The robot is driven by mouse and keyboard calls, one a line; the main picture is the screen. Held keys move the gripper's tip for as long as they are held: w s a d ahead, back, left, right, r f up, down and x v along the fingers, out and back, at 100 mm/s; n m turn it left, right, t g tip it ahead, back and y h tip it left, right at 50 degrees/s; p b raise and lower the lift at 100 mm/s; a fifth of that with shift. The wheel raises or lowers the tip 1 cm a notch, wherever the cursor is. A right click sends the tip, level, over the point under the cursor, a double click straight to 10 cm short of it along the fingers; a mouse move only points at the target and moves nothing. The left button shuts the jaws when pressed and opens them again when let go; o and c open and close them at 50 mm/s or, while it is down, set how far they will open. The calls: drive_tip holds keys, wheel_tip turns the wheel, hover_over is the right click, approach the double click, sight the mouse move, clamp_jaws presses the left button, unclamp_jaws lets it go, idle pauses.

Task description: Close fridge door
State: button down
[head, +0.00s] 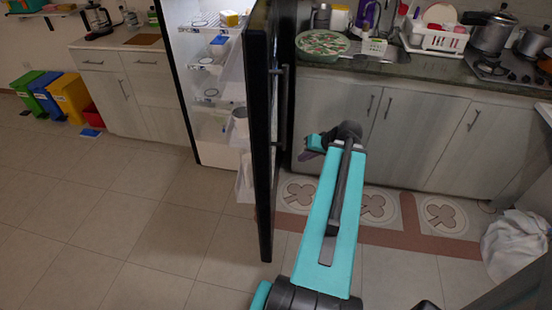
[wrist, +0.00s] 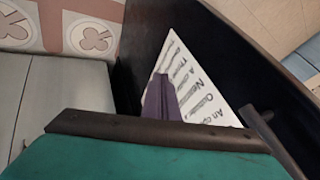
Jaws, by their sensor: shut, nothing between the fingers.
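The black fridge door (head: 258,150) stands open, seen nearly edge-on in the head view. Its handle (head: 279,95) is on the right-hand face. The white fridge interior (head: 180,60) is exposed left of the door. My gripper (head: 306,156) is to the right of the door, on its outer-face side, low in front of the cabinets. In the wrist view, my gripper's purple fingers (wrist: 161,98) are shut and empty, in front of a white sheet with printed text (wrist: 195,85) on the dark door face (wrist: 150,40). I cannot tell whether they touch it.
Grey cabinets (head: 420,130) under a counter with a sink and dishes stand close on the right. A patterned mat (head: 410,215) lies before them. A white bag (head: 515,250) is at the far right. The tiled floor (head: 110,215) left of the door is clear.

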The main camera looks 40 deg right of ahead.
drive_tip(key=shift+w, duration=0.35)
drive_tip(key=shift+w+f, duration=0.15)
drive_tip(key=w+a+f+p, duration=0.3)
drive_tip(key=w+f, duration=0.4)
drive_tip(key=w, duration=0.1)
drive_tip(key=shift+w+f, duration=0.35)
idle(0.5)
